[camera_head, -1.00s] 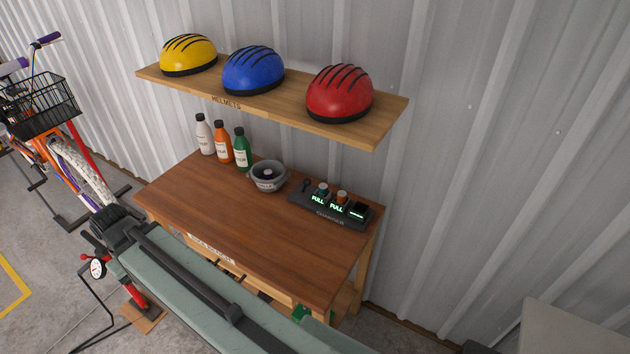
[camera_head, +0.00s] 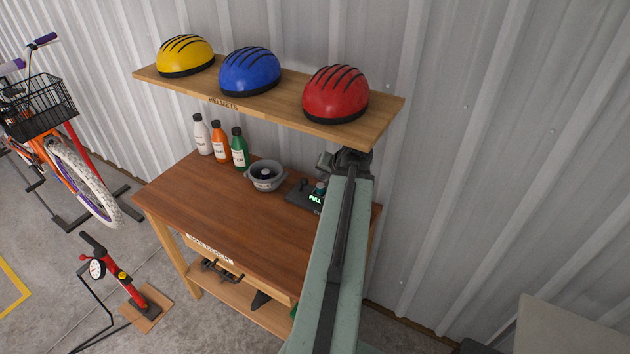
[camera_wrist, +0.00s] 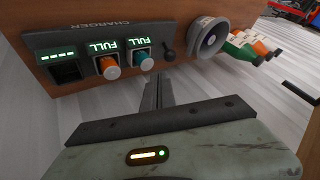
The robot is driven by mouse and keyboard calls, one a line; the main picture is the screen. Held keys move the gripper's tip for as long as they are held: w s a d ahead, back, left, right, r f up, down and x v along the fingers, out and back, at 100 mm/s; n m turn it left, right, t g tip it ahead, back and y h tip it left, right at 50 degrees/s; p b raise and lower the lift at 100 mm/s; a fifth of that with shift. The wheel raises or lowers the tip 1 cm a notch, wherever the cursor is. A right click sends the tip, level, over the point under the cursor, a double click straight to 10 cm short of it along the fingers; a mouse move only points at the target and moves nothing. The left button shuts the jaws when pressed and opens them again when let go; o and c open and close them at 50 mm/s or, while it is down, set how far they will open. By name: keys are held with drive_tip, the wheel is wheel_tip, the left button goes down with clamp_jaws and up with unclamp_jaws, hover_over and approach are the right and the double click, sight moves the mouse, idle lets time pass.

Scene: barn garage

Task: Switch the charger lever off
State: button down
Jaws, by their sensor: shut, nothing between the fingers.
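The dark charger (camera_head: 297,200) sits on the back right of the wooden workbench; my arm hides its right part in the head view. In the wrist view the charger (camera_wrist: 84,38) is at the upper left, with an orange and a teal battery under lit FULL signs and one empty-looking slot. Its small black lever (camera_wrist: 169,49) stands at the charger's end beside the teal battery; it also shows in the head view (camera_head: 303,184). I cannot tell its setting. My gripper (camera_wrist: 159,82) is shut and empty, close to the lever and teal battery, with no clear contact.
A grey bowl (camera_head: 266,176) and several bottles (camera_head: 220,146) stand left of the charger. The helmet shelf (camera_head: 387,112) with a red helmet (camera_head: 335,93) hangs above my gripper. The front of the workbench (camera_head: 215,205) is clear.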

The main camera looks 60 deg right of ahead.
drive_tip(key=shift+w+f, duration=0.1)
drive_tip(key=shift+f, duration=0.05)
drive_tip(key=b+x, duration=0.8)
drive_tip(key=x, duration=0.2)
